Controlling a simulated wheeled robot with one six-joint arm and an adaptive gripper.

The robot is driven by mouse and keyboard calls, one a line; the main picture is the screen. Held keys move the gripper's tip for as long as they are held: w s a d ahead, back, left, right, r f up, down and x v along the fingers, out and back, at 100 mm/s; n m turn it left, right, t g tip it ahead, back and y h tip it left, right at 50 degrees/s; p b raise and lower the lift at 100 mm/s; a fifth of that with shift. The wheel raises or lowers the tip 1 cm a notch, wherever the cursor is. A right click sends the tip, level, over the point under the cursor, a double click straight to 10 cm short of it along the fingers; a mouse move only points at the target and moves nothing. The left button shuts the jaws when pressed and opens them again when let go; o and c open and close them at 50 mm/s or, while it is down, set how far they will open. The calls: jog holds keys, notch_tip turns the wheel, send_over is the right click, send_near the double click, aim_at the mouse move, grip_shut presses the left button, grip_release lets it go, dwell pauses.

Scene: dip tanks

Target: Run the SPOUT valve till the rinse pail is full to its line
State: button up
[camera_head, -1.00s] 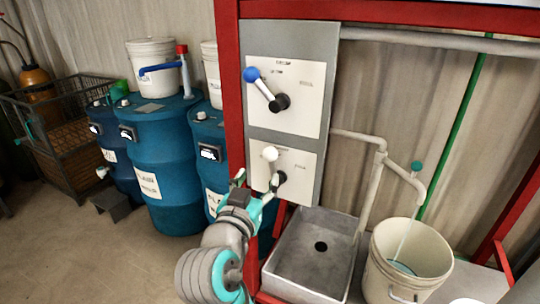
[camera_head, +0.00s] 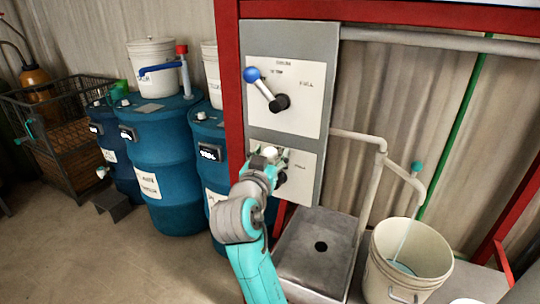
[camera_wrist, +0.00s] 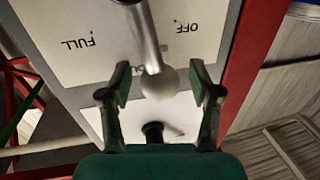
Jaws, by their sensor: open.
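The lower valve's lever has a white ball knob (camera_head: 270,151), which also shows in the wrist view (camera_wrist: 160,83). My gripper (camera_head: 271,158) is open, its fingers (camera_wrist: 161,84) on either side of the knob with gaps visible. The lever slants between OFF and FULL, upside down in the wrist view; the name above is partly hidden. The upper valve has a blue ball lever (camera_head: 253,75); its label is too blurred to read. The white rinse pail (camera_head: 383,276) stands under the bent pipe spout (camera_head: 411,178). A thin pale stream falls into it, with bluish water low inside. No fill line is discernible.
A grey sink (camera_head: 300,275) with a drain hole is left of the pail. Red frame posts (camera_head: 228,90) border the panel. Blue drums (camera_head: 160,180) stand at left, and a wire crate (camera_head: 60,140) beyond them. Open floor lies at lower left.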

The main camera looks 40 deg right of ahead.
grip_shut()
dwell(0.3)
jog(key=shift+w+a+f+n+g+y, duration=0.15)
jog(key=shift+w+a+f+n, duration=0.2)
jog(key=shift+w+n, duration=0.55)
jog(key=shift+w+a+f+n+g+y, duration=0.15)
jog(key=shift+w+f+n, duration=0.35)
jog(key=shift+n, duration=0.8)
jog(key=shift+w+a+f+n+g+y, duration=0.1)
jog(key=shift+w+a+f+n+g, duration=0.2)
jog(key=shift+w+n, duration=0.65)
jog(key=shift+s, duration=0.2)
grip_release()
